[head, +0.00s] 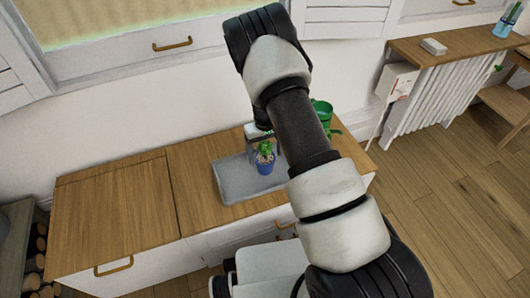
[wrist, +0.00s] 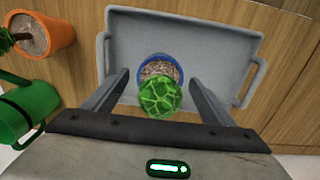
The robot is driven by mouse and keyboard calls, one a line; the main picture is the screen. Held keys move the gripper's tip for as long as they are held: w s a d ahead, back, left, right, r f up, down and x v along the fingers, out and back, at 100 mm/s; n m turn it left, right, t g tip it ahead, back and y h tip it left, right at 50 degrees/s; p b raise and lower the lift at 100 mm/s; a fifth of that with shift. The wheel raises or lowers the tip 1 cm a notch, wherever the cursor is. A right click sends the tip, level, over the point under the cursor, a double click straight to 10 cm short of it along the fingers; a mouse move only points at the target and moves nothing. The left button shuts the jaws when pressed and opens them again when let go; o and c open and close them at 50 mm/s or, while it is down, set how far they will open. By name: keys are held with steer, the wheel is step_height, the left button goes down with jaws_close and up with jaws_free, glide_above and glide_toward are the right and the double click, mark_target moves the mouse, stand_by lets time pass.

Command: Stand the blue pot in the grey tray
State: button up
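The blue pot (head: 265,168) holds a green plant and appears upright on the floor of the grey tray (head: 232,180), towards its right part in the head view. In the wrist view the blue pot (wrist: 180,68) is near the tray's lower middle, and the grey tray (wrist: 222,42) shows its rim and two side handles. My gripper (wrist: 158,80) is open, with one finger on each side of the pot and a gap on both sides. In the head view my gripper (head: 262,136) is just above and behind the plant, partly hidden by my arm.
A green watering can (head: 322,112) stands right of the tray; it also shows in the wrist view (wrist: 28,108). An orange pot (wrist: 52,38) with a plant stands beside the tray in the wrist view. The wooden cabinet top (head: 110,205) is clear on the left.

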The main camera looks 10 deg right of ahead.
step_height(320, 180, up, 13)
steer(key=p, duration=0.3)
steer(key=shift+f, duration=0.15)
steer(key=s+r+m+t+y, duration=0.1)
steer(key=s+r, duration=0.3)
steer(key=r, duration=0.8)
steer(key=s+r+t, duration=0.1)
steer(key=s+r, duration=0.3)
steer(key=r, duration=0.7)
steer(key=s+d+r+t, duration=0.1)
steer(key=s+r, duration=0.2)
steer(key=s, duration=0.4)
steer(key=s+d+r+t, duration=0.1)
steer(key=s+r, duration=0.3)
steer(key=s, duration=0.2)
steer(key=s+r+m+t+h, duration=0.1)
steer(key=s+r, duration=0.2)
steer(key=s, duration=0.4)
steer(key=shift+s+d+r+t, duration=0.3)
steer(key=shift+s+d, duration=0.05)
steer(key=shift+d, duration=0.05)
